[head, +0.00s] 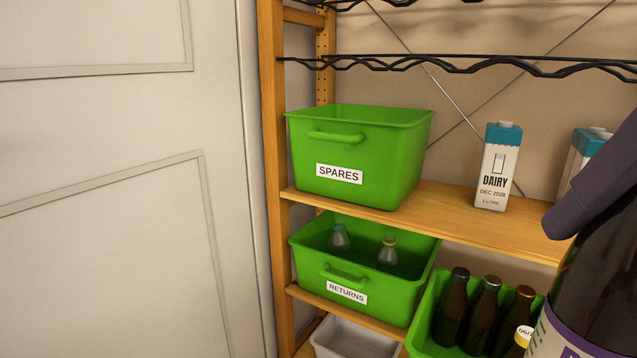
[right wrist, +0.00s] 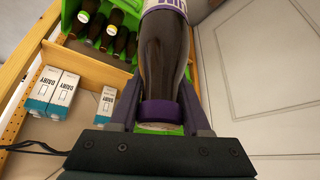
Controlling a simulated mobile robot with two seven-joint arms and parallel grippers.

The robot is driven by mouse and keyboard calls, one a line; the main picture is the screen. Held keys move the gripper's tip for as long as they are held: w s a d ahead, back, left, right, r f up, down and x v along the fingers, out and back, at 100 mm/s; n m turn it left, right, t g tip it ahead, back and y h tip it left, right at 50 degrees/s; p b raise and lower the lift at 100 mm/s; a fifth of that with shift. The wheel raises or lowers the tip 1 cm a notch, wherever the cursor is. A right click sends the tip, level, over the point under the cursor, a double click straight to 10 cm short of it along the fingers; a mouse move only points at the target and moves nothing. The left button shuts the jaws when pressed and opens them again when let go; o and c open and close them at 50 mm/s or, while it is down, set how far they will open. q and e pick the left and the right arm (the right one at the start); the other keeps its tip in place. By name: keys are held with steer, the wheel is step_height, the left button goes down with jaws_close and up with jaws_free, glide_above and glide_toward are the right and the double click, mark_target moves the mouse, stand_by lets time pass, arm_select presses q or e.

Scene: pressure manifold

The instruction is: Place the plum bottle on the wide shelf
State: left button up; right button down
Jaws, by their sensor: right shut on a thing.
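The plum bottle is a dark bottle with a purple-and-white label, large and close at the right edge of the head view (head: 588,285). In the right wrist view (right wrist: 163,55) its purple collar sits between the fingers. My right gripper (right wrist: 163,118) is shut on the bottle at its neck end; in the head view a dark finger (head: 597,180) crosses the bottle's upper part. A broad wooden shelf (head: 447,210) runs across the rack, with clear wood between its bin and cartons. The bottle's base is outside the head view. My left gripper is not in view.
A green SPARES bin (head: 385,165) and dairy cartons (head: 497,167) stand on the broad shelf. Below are a green RETURNS bin (head: 308,250), a green crate (head: 425,318) of dark bottles and a grey bin (head: 350,345). A wavy black wire shelf (head: 450,67) hangs above.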

step_height(320, 180, up, 62)
steer(key=s+n+g+y+p, duration=0.2)
steer(key=n+y+p, duration=0.3)
steer(key=p, duration=5.5)
steer(key=n, duration=0.6)
steer(key=shift+s+g, duration=0.3)
steer(key=shift+s, duration=0.1)
